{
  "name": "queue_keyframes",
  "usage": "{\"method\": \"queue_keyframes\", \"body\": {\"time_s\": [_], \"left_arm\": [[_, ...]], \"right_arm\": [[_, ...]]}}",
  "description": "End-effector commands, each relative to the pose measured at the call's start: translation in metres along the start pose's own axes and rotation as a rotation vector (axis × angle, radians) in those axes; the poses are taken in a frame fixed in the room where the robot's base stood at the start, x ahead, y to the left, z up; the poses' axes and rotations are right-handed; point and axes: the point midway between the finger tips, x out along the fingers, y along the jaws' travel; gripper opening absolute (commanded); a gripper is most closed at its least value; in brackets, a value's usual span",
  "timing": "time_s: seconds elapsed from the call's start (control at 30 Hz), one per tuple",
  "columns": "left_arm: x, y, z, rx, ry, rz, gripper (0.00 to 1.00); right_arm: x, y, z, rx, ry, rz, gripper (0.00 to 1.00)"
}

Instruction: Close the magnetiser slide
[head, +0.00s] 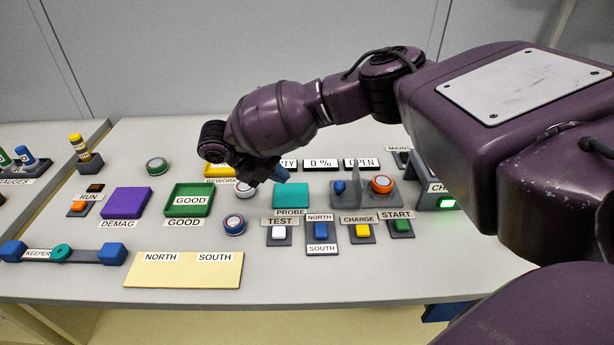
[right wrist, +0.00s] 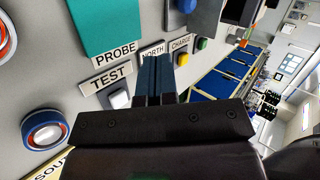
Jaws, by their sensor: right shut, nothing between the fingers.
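The magnetiser (head: 372,203) is a grey base at right of centre on the table. A blue knob (head: 339,187) stands on its left part, and an orange ring-shaped part (head: 381,184) sits to the right of a thin upright grey plate (head: 355,177). A display behind it reads OPEN (head: 361,163). My right gripper (head: 281,174) hovers left of the blue knob, near the teal PROBE pad (head: 291,196), apart from the slide. Its blue fingers (right wrist: 153,76) are shut together and empty. The blue knob (right wrist: 186,5) also shows at the top of the right wrist view. My left gripper is out of view.
TEST (head: 279,232), NORTH/SOUTH (head: 321,232), CHARGE (head: 362,231) and START (head: 403,226) controls line the front. A round blue-rimmed part (head: 235,225) lies left of them. The green GOOD tray (head: 188,211) and purple DEMAG pad (head: 126,202) are further left. My right arm hides the back right.

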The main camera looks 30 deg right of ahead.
Motion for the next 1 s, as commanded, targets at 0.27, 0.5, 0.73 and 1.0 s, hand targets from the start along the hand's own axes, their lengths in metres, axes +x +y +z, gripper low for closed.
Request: {"method": "queue_keyframes", "body": {"time_s": [0.27, 0.5, 0.73, 1.0], "left_arm": [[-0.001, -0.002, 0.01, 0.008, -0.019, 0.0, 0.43], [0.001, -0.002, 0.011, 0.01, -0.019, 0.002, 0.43], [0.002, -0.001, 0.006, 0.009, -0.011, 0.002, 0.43], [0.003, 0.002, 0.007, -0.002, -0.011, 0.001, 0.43]], "right_arm": [[0.041, 0.001, 0.0, 0.0, 0.003, -0.001, 0.0], [0.084, 0.002, 0.0, 0.001, 0.001, -0.001, 0.0], [0.112, -0.014, 0.0, 0.004, -0.001, 0.001, 0.0], [0.125, -0.025, 0.0, 0.003, -0.001, 0.003, 0.0]]}}
